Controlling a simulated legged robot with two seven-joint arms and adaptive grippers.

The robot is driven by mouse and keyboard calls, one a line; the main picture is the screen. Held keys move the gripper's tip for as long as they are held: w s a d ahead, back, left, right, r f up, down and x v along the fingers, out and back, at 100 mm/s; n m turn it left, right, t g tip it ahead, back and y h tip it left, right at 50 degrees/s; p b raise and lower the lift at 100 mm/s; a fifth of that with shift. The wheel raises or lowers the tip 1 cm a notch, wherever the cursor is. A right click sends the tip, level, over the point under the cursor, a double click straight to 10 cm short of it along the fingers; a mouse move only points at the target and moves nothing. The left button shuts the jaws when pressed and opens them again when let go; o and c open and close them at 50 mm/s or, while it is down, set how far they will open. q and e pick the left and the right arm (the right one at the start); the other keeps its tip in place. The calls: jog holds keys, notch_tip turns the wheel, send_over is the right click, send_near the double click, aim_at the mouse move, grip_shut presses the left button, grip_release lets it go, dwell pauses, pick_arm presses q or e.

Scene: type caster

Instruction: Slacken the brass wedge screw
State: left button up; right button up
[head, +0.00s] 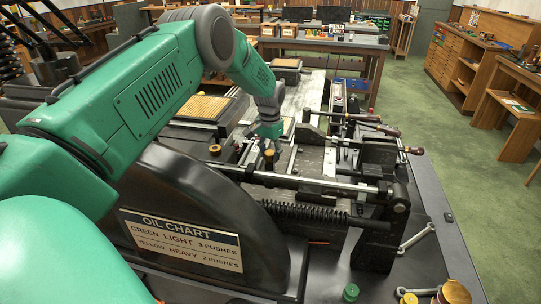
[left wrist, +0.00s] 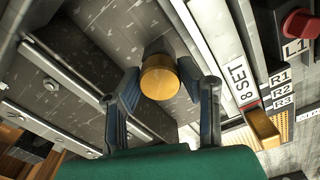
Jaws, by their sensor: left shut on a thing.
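The brass wedge screw (left wrist: 161,80) shows in the left wrist view as a round brass head on a dark, thicker body. It sits between the two fingers of my left gripper (left wrist: 161,84), which is shut on it. In the head view my left gripper (head: 269,147) reaches down to the middle of the machine bed, and the fingers largely hide what they hold. My right gripper is in neither view.
An "8 SET" plate (left wrist: 238,82) and a brass block (left wrist: 262,128) lie close to the right finger. A red knob (left wrist: 299,24) stands farther right. Rods, a coil spring (head: 305,211) and wooden-handled levers (head: 386,130) crowd the machine. Another brass knob (head: 215,149) stands left of the gripper.

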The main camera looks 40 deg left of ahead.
pick_arm(q)
jog(key=n, duration=0.3)
jog(key=shift+a+n, duration=0.1)
jog(key=shift+n, duration=0.3)
jog(key=n, duration=0.3)
jog(key=shift+n, duration=0.3)
jog(key=n, duration=0.4)
jog(key=shift+b, duration=0.35)
jog(key=shift+n, duration=1.4)
jog(key=o, duration=1)
jog(key=shift+o, duration=0.8)
jog(key=shift+w, duration=0.15)
